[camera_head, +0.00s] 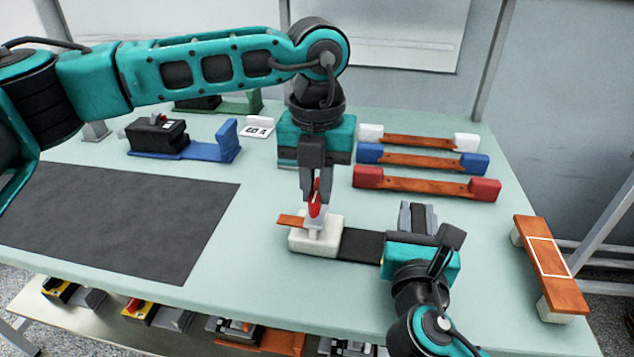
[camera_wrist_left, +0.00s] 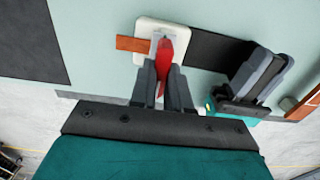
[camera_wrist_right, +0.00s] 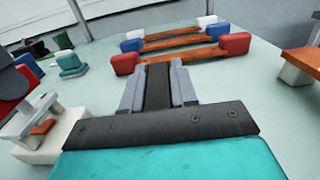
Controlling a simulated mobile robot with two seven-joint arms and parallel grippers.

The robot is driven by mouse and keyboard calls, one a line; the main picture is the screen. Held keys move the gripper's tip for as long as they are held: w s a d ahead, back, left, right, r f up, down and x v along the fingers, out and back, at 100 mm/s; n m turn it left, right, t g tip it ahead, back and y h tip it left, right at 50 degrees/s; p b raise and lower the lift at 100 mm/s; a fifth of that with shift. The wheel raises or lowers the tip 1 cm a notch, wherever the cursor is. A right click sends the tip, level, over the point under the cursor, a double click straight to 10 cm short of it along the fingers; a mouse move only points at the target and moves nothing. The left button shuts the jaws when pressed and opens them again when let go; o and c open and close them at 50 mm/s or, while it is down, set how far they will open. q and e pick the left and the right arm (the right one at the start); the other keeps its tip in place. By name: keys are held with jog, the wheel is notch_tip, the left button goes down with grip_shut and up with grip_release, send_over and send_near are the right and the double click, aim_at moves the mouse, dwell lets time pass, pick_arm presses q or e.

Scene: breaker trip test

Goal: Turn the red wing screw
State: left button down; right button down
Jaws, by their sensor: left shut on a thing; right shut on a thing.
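The red wing screw (camera_head: 316,203) stands upright on a white block (camera_head: 300,243), with a copper strip (camera_head: 291,221) sticking out to the left. My left gripper (camera_head: 316,196) points down from above and is shut on the screw. The screw shows red between its fingertips in the left wrist view (camera_wrist_left: 165,52). A flat black piece (camera_head: 362,245) runs from the white block to my right gripper (camera_head: 418,212). The right gripper is shut on a dark bar (camera_wrist_right: 158,85). Whether that bar joins the black piece is hidden by the gripper.
Copper bars with white, blue and red (camera_head: 427,183) ends lie at the back right. Another copper bar (camera_head: 548,262) on white feet is at the right edge. A blue-based black device (camera_head: 157,137) stands back left. The dark mat (camera_head: 110,222) at left is clear.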

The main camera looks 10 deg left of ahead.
aim_at(317, 189)
pick_arm(q)
jog(key=c, duration=1.1)
grip_release()
notch_tip(317, 189, up, 12)
jog(key=shift+r, duration=0.1)
pick_arm(e)
jog(key=c, duration=0.8)
grip_release()
